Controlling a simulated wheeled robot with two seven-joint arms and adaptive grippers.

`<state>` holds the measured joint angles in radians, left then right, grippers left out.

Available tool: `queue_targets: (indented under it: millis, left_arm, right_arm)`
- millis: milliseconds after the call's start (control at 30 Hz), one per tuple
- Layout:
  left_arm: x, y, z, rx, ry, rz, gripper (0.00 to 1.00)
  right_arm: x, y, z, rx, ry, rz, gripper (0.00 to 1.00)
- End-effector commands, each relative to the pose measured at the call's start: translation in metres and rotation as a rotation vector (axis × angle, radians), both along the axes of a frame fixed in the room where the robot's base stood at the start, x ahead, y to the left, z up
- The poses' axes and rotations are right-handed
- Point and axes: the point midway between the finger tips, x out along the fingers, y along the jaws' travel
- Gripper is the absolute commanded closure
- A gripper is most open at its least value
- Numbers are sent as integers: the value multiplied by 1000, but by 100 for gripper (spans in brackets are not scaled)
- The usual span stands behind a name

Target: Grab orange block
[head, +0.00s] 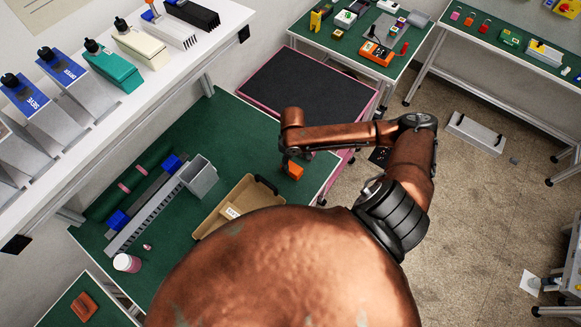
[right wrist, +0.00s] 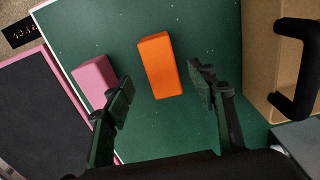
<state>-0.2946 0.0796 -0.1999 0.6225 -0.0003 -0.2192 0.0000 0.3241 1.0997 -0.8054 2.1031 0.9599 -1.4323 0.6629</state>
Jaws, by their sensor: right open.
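The orange block (head: 294,170) lies on the green bench top near its right edge in the head view. In the right wrist view the orange block (right wrist: 160,65) lies ahead of and between the two fingers, with green surface showing on both sides of it. My right gripper (right wrist: 160,88) is open and empty, its fingers apart. In the head view it is mostly hidden beneath the end of my copper-coloured right arm, close to the block. My left gripper is not in view.
A pink block (right wrist: 95,80) lies left of the orange one, close to the left finger. A tan tray (head: 240,204) with black handles stands beside them. A grey bin (head: 199,178) is farther left. A black-topped, pink-edged surface (head: 308,88) adjoins the bench.

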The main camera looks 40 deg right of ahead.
Motion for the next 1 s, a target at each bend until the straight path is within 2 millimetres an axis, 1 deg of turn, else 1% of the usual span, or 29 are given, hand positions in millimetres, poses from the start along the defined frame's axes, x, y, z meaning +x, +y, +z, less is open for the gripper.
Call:
queue_targets:
  millis: [33, 100, 233, 333, 400, 533, 667, 833, 1000]
  left_arm:
    - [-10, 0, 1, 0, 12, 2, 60]
    - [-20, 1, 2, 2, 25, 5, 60]
    - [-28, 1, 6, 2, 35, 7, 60]
    - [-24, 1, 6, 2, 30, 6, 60]
    - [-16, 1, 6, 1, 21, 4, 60]
    - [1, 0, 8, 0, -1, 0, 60]
    - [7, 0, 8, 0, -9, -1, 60]
    - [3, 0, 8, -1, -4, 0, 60]
    - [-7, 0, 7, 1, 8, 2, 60]
  right_arm:
    - [1, 2, -4, 1, 0, 2, 48]
    - [2, 2, -12, 0, 0, 4, 48]
    - [1, 2, -32, 1, 0, 4, 48]
    - [1, 1, -45, -1, 0, 4, 48]
    - [1, 1, -50, -1, -1, 4, 48]
    - [0, 1, -53, 0, -2, 4, 48]
    - [0, 0, -53, 0, -2, 3, 48]
    - [0, 0, -52, 0, -2, 3, 60]
    - [0, 0, -52, 0, -2, 2, 71]
